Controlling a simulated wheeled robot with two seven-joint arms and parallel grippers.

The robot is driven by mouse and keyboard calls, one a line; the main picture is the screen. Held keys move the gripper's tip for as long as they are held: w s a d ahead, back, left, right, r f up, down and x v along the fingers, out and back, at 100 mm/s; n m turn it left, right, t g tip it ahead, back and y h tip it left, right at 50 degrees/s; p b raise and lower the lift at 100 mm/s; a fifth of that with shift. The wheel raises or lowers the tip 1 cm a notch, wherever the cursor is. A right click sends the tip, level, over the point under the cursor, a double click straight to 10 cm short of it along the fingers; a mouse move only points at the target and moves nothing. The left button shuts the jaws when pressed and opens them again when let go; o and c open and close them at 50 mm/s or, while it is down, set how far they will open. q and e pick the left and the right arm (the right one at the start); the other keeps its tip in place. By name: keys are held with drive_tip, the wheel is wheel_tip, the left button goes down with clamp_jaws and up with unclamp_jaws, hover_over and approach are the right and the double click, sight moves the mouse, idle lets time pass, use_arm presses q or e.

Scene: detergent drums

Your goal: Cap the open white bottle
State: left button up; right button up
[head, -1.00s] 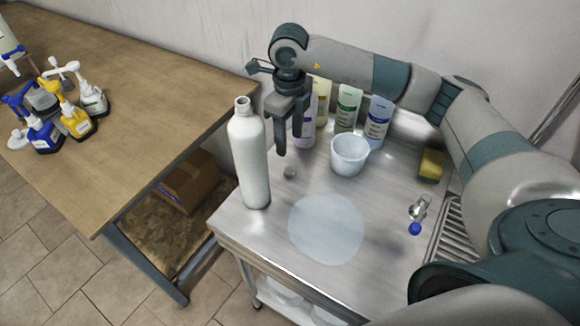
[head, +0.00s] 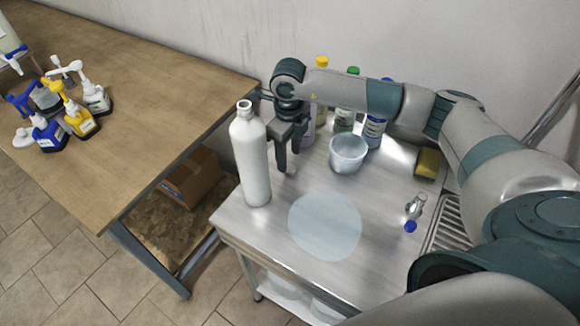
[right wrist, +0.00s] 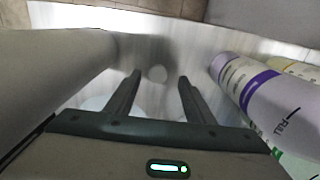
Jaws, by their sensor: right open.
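The tall white bottle (head: 253,165) stands upright near the left edge of the steel worktop, its mouth bare and open. In the right wrist view the bottle (right wrist: 45,80) fills the left side. My right gripper (head: 288,160) points down just behind and right of the bottle, low over the cap. My left gripper is not in view.
A white tub (head: 348,153) stands right of the gripper, with several capped bottles behind it. A purple-banded bottle (right wrist: 260,90) is close on the right in the wrist view. A yellow sponge (head: 428,163) and a pale round disc (head: 325,227) lie on the worktop.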

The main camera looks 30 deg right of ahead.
sight(289, 168)
drive_tip(key=f, duration=0.1)
drive_tip(key=p, duration=0.1)
drive_tip(key=f, duration=0.1)
drive_tip(key=shift+s+a+f, duration=0.1)
drive_tip(key=shift+s+f, duration=0.15)
drive_tip(key=shift+f, duration=0.1)
drive_tip(key=shift+w+f+p, duration=0.1)
drive_tip(key=shift+f+p, duration=0.2)
drive_tip(key=shift+f, duration=0.2)
drive_tip(key=c, duration=1.1)
